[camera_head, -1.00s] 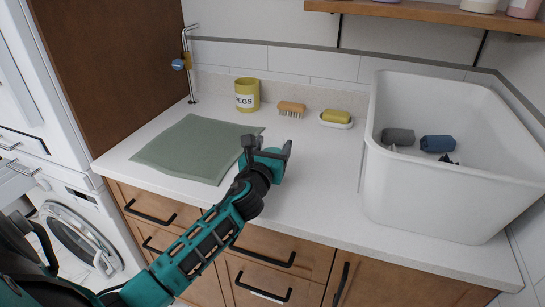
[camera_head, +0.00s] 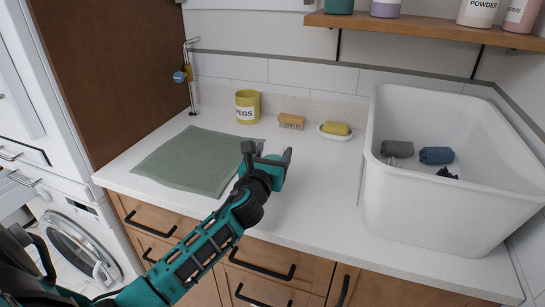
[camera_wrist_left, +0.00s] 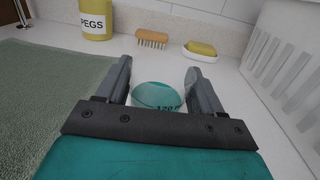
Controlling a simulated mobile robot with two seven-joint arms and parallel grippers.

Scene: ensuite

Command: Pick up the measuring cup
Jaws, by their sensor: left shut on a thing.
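The measuring cup (camera_wrist_left: 158,97) shows in the left wrist view as a teal see-through cup with dark marks on its side. It sits between the two fingers of my left gripper (camera_wrist_left: 158,72), which is shut on it. In the head view my left gripper (camera_head: 267,153) is over the white counter, right of the green mat, and the cup is hidden behind the gripper. I cannot tell whether the cup touches the counter. My right gripper is not in view.
The green mat (camera_head: 190,160) lies left of the gripper. A yellow pegs pot (camera_head: 247,107), a brush (camera_head: 291,121) and a soap dish (camera_head: 335,136) with yellow soap stand behind. A deep white basin (camera_head: 430,212) holding rolled cloths is right. A shelf (camera_head: 420,28) hangs above.

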